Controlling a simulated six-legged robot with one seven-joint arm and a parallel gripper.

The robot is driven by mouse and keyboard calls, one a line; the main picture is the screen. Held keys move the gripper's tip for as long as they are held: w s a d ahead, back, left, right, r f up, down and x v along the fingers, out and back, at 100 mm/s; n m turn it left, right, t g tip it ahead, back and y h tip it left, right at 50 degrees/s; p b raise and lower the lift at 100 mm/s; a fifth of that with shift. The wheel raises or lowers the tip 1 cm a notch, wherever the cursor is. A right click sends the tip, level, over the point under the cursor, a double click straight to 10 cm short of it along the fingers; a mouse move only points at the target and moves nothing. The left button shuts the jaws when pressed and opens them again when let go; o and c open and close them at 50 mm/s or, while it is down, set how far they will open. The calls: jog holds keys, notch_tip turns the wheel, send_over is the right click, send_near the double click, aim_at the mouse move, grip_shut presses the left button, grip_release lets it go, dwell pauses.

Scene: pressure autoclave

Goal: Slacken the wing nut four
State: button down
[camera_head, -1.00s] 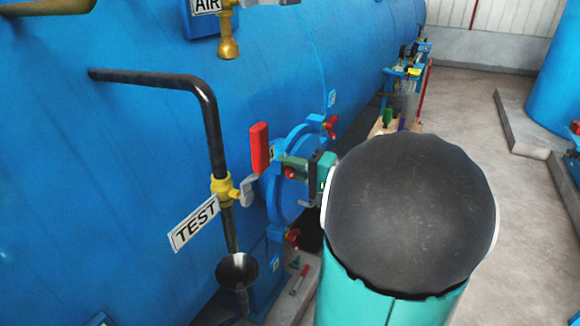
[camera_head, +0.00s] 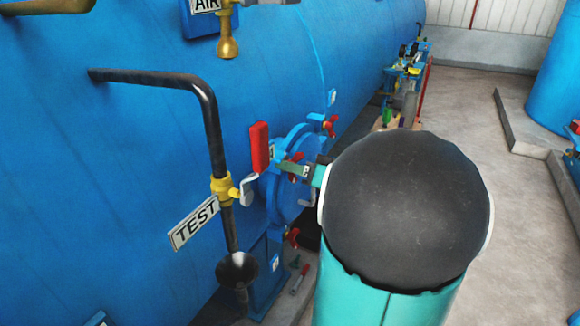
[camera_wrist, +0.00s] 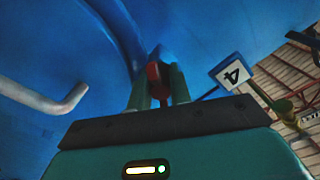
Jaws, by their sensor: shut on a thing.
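A blue round door (camera_head: 287,195) with red wing nuts around its rim is on the side of the big blue vessel. In the wrist view a red wing nut (camera_wrist: 154,76) sits between the two green fingers of my gripper (camera_wrist: 158,88), beside a white tag reading 4 (camera_wrist: 232,73). My gripper is shut on this wing nut. In the head view my gripper (camera_head: 284,168) reaches the left part of the door, and its fingers and my arm partly cover the nut and door.
A funnel (camera_head: 237,268) is below. Other red wing nuts show at upper right (camera_head: 331,125) and bottom (camera_head: 292,238). Open floor lies to the right.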

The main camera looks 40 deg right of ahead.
jog(key=shift+n, duration=0.5)
jog(key=c, duration=1.3)
grip_release()
jog(key=v, duration=1.3)
jog(key=shift+s+d, duration=0.1)
jog(key=shift+s, duration=0.3)
jog(key=shift+s, duration=0.1)
